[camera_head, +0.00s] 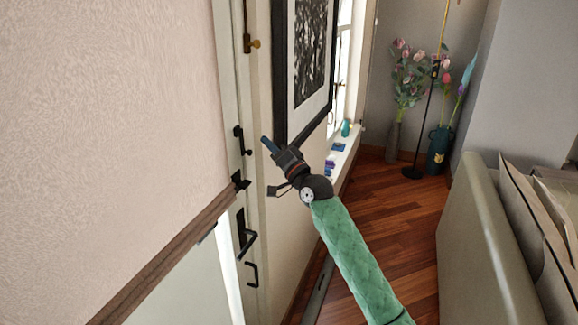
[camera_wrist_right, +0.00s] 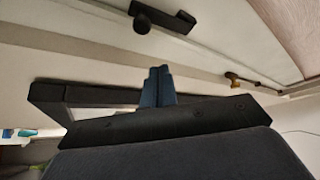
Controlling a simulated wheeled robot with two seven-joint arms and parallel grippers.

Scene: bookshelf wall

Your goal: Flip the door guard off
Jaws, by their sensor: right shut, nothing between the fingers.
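A black door guard (camera_head: 240,140), a short bar with a round knob, is fixed at the white door's edge, left of my right gripper in the head view. In the right wrist view the guard (camera_wrist_right: 165,15) is at the top, beyond the fingertips, with its knob at its left end. My right gripper (camera_head: 268,145) is shut and empty, with its blue fingers together; they also show in the right wrist view (camera_wrist_right: 157,88). A gap shows between fingertips and guard in the wrist view. My left gripper is not in view.
A black-framed picture (camera_head: 305,60) hangs on the wall close behind my right gripper. A black door handle (camera_head: 245,235) and a latch (camera_head: 240,181) sit below the guard, a brass fitting (camera_head: 255,44) above. A sofa (camera_head: 490,250) stands right; wooden floor (camera_head: 395,205) lies between.

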